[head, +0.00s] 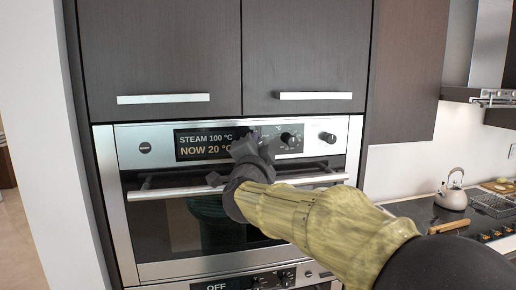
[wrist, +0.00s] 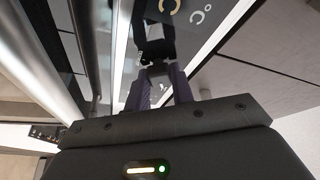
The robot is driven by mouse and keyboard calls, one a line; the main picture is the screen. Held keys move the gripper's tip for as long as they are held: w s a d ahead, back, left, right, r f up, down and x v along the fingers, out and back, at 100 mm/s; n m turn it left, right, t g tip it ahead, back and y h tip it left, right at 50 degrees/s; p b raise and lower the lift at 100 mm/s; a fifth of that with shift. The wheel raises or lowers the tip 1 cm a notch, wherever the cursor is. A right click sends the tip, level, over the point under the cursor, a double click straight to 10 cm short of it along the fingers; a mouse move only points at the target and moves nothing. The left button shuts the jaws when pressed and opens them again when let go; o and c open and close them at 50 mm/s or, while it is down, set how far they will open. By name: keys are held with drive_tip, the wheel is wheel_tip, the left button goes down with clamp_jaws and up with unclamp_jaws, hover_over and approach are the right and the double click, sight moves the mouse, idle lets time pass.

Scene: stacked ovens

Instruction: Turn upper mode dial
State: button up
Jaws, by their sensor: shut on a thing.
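The upper oven's control panel (head: 228,162) has a display (head: 200,143) reading "STEAM 100 °C" and "NOW 20 °C". My gripper (head: 246,148) is at the panel just right of the display, covering part of it. In the wrist view my gripper (wrist: 160,76) is shut on a black dial (wrist: 153,47), the upper mode dial as far as I can tell. Its marking is hidden by the fingers. To the right in the head view are another black dial (head: 290,139) and a further knob (head: 328,137), both apart from my gripper.
The upper oven's bar handle (head: 165,192) runs across just below my gripper. A lower oven panel (head: 262,281) with an "OFF" display is beneath. Dark cabinets (head: 160,55) are above.

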drive_tip(key=shift+m, duration=0.3)
drive_tip(key=o, duration=1)
drive_tip(key=b+v, duration=0.5)
drive_tip(key=v, duration=1.2)
drive_tip(key=shift+s+a+r, duration=0.1)
drive_tip(key=shift+s+a, duration=0.05)
drive_tip(key=shift+s, duration=0.05)
